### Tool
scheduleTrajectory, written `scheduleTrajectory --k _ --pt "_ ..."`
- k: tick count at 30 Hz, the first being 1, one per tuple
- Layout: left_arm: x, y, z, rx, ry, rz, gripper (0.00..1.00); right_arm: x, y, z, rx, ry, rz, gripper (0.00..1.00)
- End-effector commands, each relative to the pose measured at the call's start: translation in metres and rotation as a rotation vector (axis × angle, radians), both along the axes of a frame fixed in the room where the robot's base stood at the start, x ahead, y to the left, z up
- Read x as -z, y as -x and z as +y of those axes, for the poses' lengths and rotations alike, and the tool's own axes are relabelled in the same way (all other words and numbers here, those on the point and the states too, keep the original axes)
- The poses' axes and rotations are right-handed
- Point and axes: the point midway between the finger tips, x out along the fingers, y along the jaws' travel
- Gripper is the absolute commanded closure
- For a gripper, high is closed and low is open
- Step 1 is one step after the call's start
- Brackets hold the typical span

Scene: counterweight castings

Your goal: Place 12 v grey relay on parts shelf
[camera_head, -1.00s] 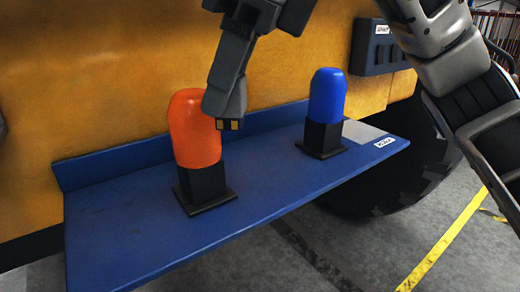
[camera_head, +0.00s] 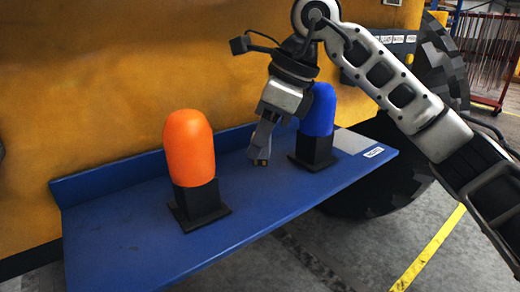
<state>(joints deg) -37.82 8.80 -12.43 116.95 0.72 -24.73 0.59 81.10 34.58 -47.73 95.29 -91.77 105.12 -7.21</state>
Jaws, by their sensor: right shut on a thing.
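My right gripper (camera_head: 260,158) reaches down from the upper right, over the blue parts shelf (camera_head: 120,236). It is shut on a small grey piece with gold-coloured marks at its lower end, which I take to be the grey relay; the fingers hide most of it. The fingertips appear between the orange-capped beacon and the blue-capped beacon, just left of the blue one. I cannot tell whether the piece touches the shelf. My left gripper is not in view.
An orange-capped beacon (camera_head: 189,150) on a black base stands on the shelf's left half. A blue-capped beacon (camera_head: 318,112) stands to the right, partly behind my gripper. The shelf between them and at the front left is bare. A yellow panel (camera_head: 80,80) rises behind.

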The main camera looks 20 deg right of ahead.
Motion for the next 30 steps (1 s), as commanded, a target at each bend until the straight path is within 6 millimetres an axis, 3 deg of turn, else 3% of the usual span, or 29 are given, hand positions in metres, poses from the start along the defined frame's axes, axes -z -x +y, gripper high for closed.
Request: scheduleTrajectory --k 3,6,18,19,21,30 --pt "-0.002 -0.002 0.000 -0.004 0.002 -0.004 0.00 0.020 0.001 0.000 -0.002 0.000 0.004 0.96" --pt "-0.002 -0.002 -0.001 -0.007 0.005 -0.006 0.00 0.028 0.001 0.000 0.000 0.001 0.001 0.96" --pt "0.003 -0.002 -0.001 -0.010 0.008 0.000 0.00 0.034 0.001 0.001 -0.001 0.000 0.000 0.96" --pt "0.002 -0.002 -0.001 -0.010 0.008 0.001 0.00 0.032 0.001 0.001 -0.001 0.000 0.000 0.68" --pt "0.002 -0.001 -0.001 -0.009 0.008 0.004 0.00 0.032 0.001 0.001 -0.001 0.000 0.000 0.52" --pt "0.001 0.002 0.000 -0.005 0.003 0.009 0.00 0.029 0.001 0.001 -0.001 0.000 0.000 0.52"
